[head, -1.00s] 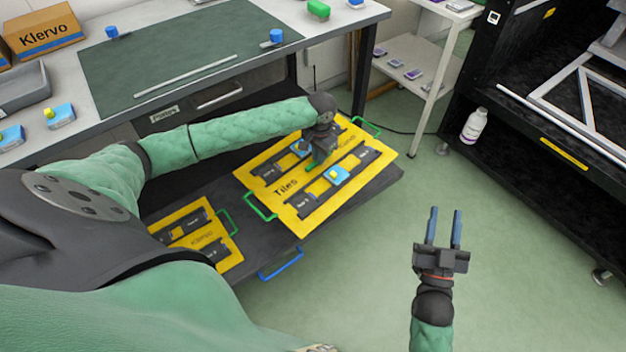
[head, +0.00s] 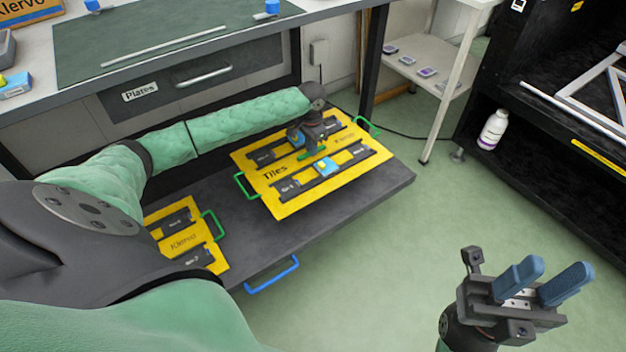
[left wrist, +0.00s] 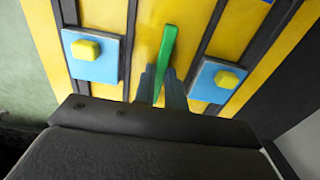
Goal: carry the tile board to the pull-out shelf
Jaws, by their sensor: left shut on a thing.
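The yellow tile board (head: 276,199), marked "Tiles", lies on the dark pull-out shelf (head: 340,208) below the bench. It has green handles at its ends and dark rails with blue tiles (head: 323,167) with yellow knobs. My left gripper (head: 312,153) is at the middle of the board, shut on its green centre grip. In the left wrist view the green grip (left wrist: 166,55) stands between the fingers, with a blue tile on each side. My right gripper (head: 546,282) is open and empty, over the floor at the right.
A second yellow board (head: 183,240) marked "Klervo" lies on the shelf's near left. The blue shelf handle (head: 272,275) juts out at the front. The bench (head: 180,60) overhangs behind. A white bottle (head: 492,130) stands in the black rack at right. The middle floor is clear.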

